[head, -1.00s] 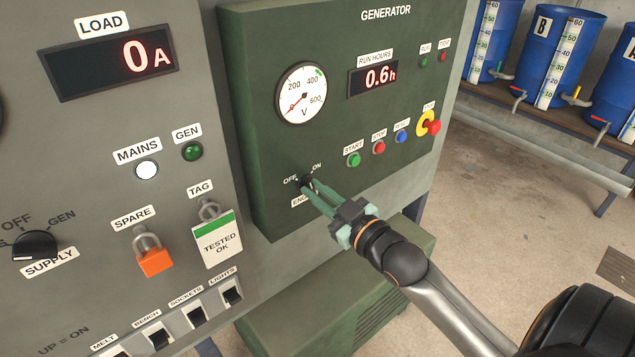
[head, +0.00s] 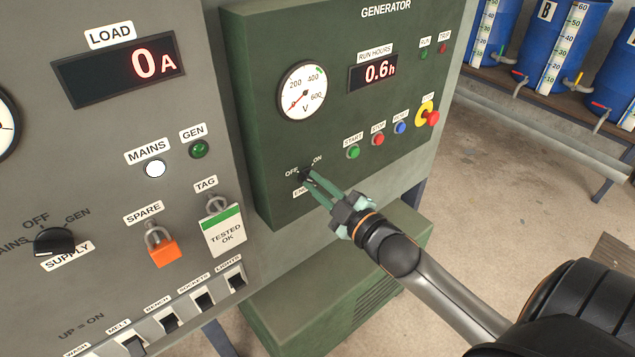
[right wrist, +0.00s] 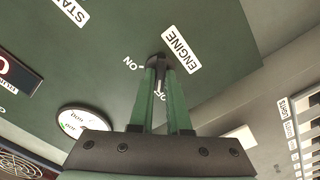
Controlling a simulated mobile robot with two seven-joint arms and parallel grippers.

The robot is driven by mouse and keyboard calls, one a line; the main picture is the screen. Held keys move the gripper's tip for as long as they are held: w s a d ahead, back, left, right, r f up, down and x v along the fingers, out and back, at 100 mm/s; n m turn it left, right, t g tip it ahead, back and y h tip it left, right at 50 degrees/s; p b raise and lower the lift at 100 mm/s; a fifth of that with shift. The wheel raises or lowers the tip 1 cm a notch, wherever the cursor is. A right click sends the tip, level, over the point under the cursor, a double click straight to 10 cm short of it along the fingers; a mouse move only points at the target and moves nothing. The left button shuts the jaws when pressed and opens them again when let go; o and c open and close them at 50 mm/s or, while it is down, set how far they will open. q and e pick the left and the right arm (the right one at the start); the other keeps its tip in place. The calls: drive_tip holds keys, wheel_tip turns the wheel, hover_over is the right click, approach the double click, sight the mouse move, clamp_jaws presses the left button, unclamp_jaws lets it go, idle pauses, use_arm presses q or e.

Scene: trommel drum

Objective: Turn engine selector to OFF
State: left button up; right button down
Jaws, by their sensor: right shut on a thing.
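The engine selector (head: 305,173) is a small black knob low on the green generator panel, between an OFF label (head: 291,172) and an ON label (head: 318,159). My right gripper (head: 308,178) is shut on this knob, its green fingers reaching it from the lower right. In the right wrist view the fingers (right wrist: 161,72) are on either side of the black knob (right wrist: 158,76). A white line on the knob seems to point toward the OFF label, which the fingers partly hide. The ENGINE label (right wrist: 180,49) is beside it. My left gripper is not in view.
START (head: 353,152), STOP (head: 378,139) and blue (head: 401,127) buttons and a red emergency stop (head: 432,118) lie right of the selector. The grey panel at left carries a SUPPLY knob (head: 53,241), an orange padlock (head: 164,252) and switches. The voltmeter (head: 302,91) reads about zero.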

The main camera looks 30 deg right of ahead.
drive_tip(key=c, duration=0.9)
unclamp_jaws()
drive_tip(key=shift+s, duration=0.15)
drive_tip(key=s, duration=0.4)
drive_tip(key=s+b, duration=0.1)
drive_tip(key=s, duration=0.3)
drive_tip(key=s+d, duration=0.1)
drive_tip(key=s, duration=0.3)
drive_tip(key=shift+s, duration=0.1)
drive_tip(key=shift+f, duration=0.1)
